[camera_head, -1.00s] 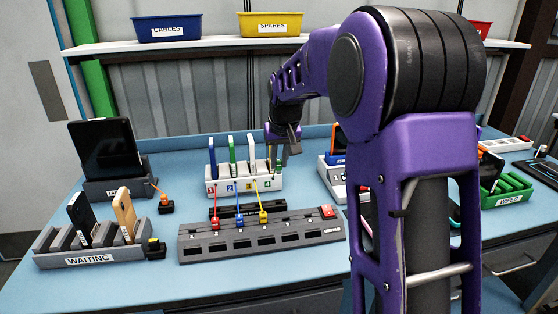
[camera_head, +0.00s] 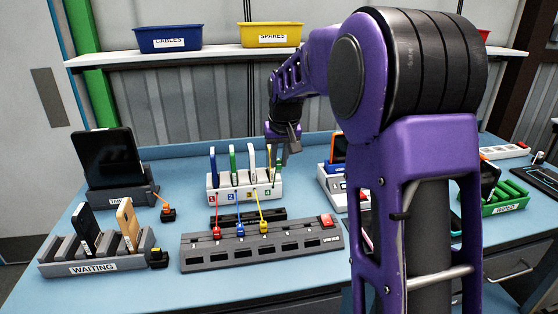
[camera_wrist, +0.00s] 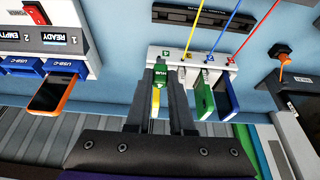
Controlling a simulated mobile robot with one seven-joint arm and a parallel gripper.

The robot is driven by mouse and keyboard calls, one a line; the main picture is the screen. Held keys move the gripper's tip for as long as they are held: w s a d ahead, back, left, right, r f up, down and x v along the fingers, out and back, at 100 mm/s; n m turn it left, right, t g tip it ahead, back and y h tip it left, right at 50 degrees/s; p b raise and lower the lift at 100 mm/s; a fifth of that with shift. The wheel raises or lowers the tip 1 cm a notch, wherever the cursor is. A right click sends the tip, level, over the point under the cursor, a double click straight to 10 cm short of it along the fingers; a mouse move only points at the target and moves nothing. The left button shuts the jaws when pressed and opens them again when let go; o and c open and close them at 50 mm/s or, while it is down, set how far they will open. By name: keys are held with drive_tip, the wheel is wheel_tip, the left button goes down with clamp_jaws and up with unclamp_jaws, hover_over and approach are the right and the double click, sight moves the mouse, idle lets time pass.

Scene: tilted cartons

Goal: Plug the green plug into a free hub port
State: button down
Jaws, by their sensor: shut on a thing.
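In the wrist view my gripper (camera_wrist: 158,100) is shut on the green plug (camera_wrist: 160,75), whose face reads HUB. The plug is in front of the white numbered rack (camera_wrist: 198,60), at its slot-4 end; whether it touches the rack I cannot tell. The grey hub (camera_head: 262,257) lies in front of the rack. Red, blue and yellow plugs sit at its left ports; the ports to their right look empty.
Red, blue and yellow cables run from the hub plugs to the rack. A WAITING rack (camera_head: 92,268) with two phones and a tablet stand (camera_head: 120,195) stand at left. A white READY/EMPTY station (camera_wrist: 75,62) with an orange phone (camera_wrist: 50,92) is beside my gripper.

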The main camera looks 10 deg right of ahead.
drive_tip(key=shift+f, duration=0.1)
wheel_tip(320, 180, down, 6)
drive_tip(key=b, duration=0.4)
idle(0.7)
drive_tip(key=b, duration=0.4)
hover_over(285, 227)
drive_tip(key=s, duration=0.1)
drive_tip(key=shift+s+r, duration=0.15)
drive_tip(key=shift+r, duration=0.05)
idle(0.8)
drive_tip(key=shift+f, duration=0.15)
idle(0.4)
drive_tip(key=shift+f+b, duration=0.75)
drive_tip(key=shift+f, duration=1.65)
drive_tip(key=shift+f, duration=0.75)
